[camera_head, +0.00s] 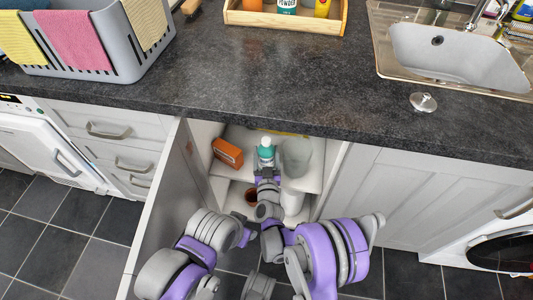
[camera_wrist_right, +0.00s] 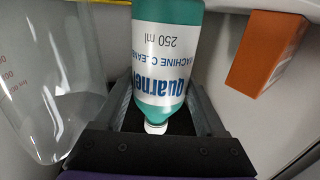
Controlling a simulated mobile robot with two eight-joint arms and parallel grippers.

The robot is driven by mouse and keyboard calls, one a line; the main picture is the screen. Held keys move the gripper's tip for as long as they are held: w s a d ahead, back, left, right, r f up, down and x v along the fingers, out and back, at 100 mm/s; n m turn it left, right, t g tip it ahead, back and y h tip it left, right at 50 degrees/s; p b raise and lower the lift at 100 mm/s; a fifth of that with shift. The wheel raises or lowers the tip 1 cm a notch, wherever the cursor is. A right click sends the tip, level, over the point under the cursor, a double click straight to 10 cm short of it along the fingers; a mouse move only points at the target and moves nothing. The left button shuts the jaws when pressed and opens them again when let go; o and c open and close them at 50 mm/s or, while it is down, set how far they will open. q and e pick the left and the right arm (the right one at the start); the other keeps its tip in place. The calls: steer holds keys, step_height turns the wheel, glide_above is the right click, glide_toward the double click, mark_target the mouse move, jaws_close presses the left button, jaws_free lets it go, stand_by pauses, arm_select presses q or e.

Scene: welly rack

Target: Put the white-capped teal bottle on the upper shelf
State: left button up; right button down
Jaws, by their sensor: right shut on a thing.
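The teal bottle (camera_head: 266,152) with a white cap is upright inside the open cupboard, at the upper shelf (camera_head: 244,139). My right gripper (camera_head: 267,174) is shut on it from the front. In the right wrist view the bottle (camera_wrist_right: 160,55) appears upside down, with its cap (camera_wrist_right: 156,128) low between the fingers. I cannot tell whether its base touches the shelf.
On the upper shelf, an orange box (camera_head: 227,153) stands left of the bottle and a clear jug (camera_head: 296,158) stands close on its right. Below are a brown pot (camera_head: 251,196) and a white container (camera_head: 292,201). The dark worktop (camera_head: 240,80) overhangs; the open door (camera_head: 165,205) is left.

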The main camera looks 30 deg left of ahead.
steer(key=shift+r, duration=0.1)
steer(key=shift+c, duration=1.8)
jaws_free()
steer(key=shift+f, duration=0.2)
steer(key=shift+o, duration=0.6)
steer(key=shift+r, duration=0.1)
